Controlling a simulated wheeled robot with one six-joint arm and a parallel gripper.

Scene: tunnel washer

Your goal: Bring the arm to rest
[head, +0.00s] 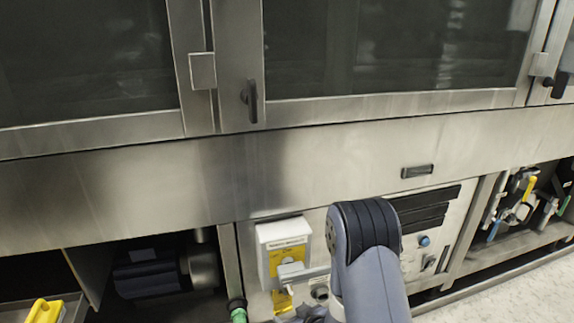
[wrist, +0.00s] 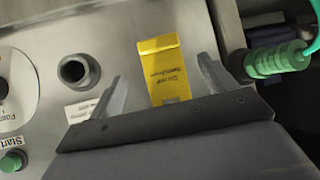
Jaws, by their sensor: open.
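My arm (head: 365,255) rises from the bottom of the head view, in front of the washer's lower panel. A yellow printed tag (wrist: 164,70) shows between and beyond the fingers. I cannot tell whether the fingers touch the panel.
The steel panel has a round socket (wrist: 77,71) and a green start button (wrist: 12,161). A green hose fitting (wrist: 275,60) is close to the right finger. A white and yellow box (head: 284,248) is left of my arm. Glass doors (head: 390,45) are above.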

